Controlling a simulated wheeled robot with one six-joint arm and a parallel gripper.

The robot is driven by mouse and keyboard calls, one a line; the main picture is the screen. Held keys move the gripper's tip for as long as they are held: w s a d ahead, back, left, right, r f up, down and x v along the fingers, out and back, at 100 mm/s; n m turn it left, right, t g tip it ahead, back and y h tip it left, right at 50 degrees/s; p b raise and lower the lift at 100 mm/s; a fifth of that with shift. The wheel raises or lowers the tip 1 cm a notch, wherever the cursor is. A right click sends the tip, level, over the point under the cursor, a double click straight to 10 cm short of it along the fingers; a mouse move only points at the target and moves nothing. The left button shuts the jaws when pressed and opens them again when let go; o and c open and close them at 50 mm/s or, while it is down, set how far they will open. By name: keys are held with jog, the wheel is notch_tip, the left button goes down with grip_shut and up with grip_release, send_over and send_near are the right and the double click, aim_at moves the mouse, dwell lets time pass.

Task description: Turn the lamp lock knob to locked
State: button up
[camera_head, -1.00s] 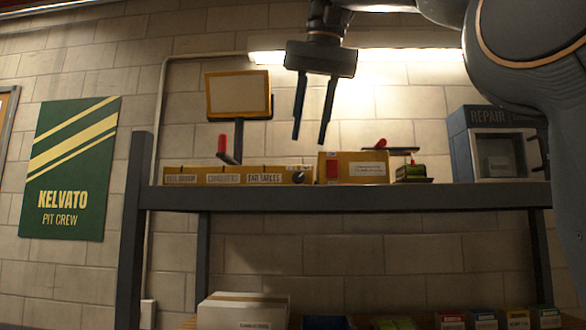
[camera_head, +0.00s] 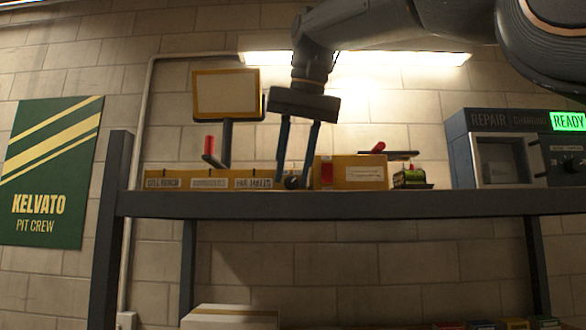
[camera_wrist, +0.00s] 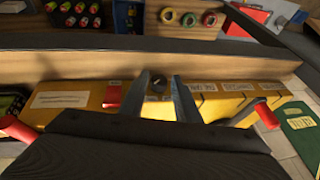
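A small dark round knob (camera_head: 293,182) sits at the right end of the front of a long yellow box (camera_head: 202,180) on the shelf. The knob also shows in the wrist view (camera_wrist: 158,84). No readable label tells me if it is the lamp lock knob, and its setting is too small to tell. My gripper (camera_head: 292,180) points down in front of the box, its fingers apart. In the wrist view the fingertips (camera_wrist: 161,77) lie on either side of the knob. I cannot tell if they touch it.
A second yellow box (camera_head: 350,173) with a red part stands just right of the knob. A red-handled lever (camera_head: 209,150) and a framed panel (camera_head: 227,93) stand left. A grey repair unit (camera_head: 486,157) with a green READY sign (camera_head: 568,121) is at the right.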

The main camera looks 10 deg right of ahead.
jog(key=shift+f, duration=0.15)
grip_shut()
jog(key=shift+w+a+h, duration=0.1)
jog(key=shift+a+h, duration=0.15)
jog(key=shift+h, duration=0.15)
jog(key=shift+a+n+g+h, duration=0.1)
jog(key=shift+n+g+h, duration=0.2)
jog(key=shift+h, duration=0.7)
grip_release()
